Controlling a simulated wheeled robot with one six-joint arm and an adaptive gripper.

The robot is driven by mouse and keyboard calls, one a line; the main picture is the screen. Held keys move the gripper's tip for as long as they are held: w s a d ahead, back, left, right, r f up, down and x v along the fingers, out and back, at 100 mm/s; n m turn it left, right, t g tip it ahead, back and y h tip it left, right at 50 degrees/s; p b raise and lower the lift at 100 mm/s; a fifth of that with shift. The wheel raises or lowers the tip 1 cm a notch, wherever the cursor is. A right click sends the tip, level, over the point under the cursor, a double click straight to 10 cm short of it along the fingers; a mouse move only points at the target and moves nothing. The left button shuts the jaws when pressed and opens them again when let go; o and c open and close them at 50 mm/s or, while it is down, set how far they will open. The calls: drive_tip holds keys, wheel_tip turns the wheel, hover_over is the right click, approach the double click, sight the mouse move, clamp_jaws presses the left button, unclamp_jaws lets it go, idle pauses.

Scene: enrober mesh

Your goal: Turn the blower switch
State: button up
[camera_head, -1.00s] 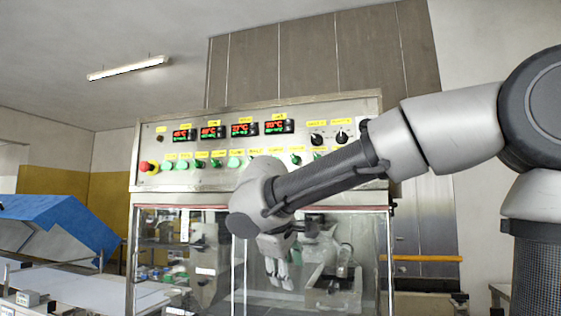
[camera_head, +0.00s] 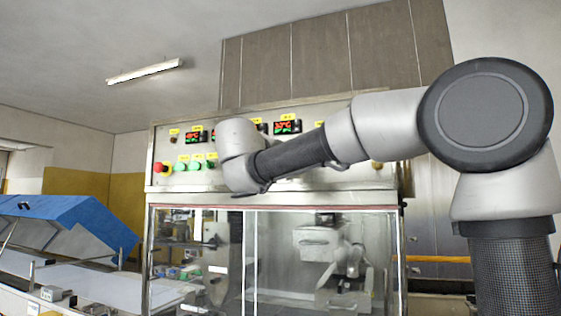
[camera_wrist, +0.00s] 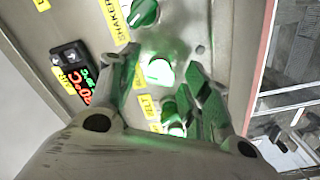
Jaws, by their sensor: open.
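The metal control panel (camera_head: 176,184) spans the machine's top in the head view, with my arm across its middle and right part. In the wrist view my gripper (camera_wrist: 163,62) is open and close to the panel, its fingers on either side of a lit, pale green button (camera_wrist: 158,71). A dark green rotary switch (camera_wrist: 143,13) sits beyond the fingertips by a label reading SHAKER. Another green switch (camera_wrist: 169,108) is partly between the fingers, near a BELT label. I cannot read a blower label, so I cannot tell which is the blower switch. The head view hides my gripper.
A red emergency button (camera_head: 157,168) and green buttons (camera_head: 195,165) are at the panel's left. A temperature display (camera_wrist: 73,70) is near the left finger in the wrist view. Glass doors (camera_head: 300,270) stand below the panel. A blue-covered conveyor (camera_head: 75,215) is at left.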

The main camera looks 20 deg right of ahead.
drive_tip(key=shift+w+d, duration=0.2)
drive_tip(key=shift+w, duration=0.1)
drive_tip(key=c, duration=1)
drive_tip(key=shift+n, duration=0.3)
drive_tip(key=n, duration=1.1)
drive_tip(key=shift+n, duration=0.3)
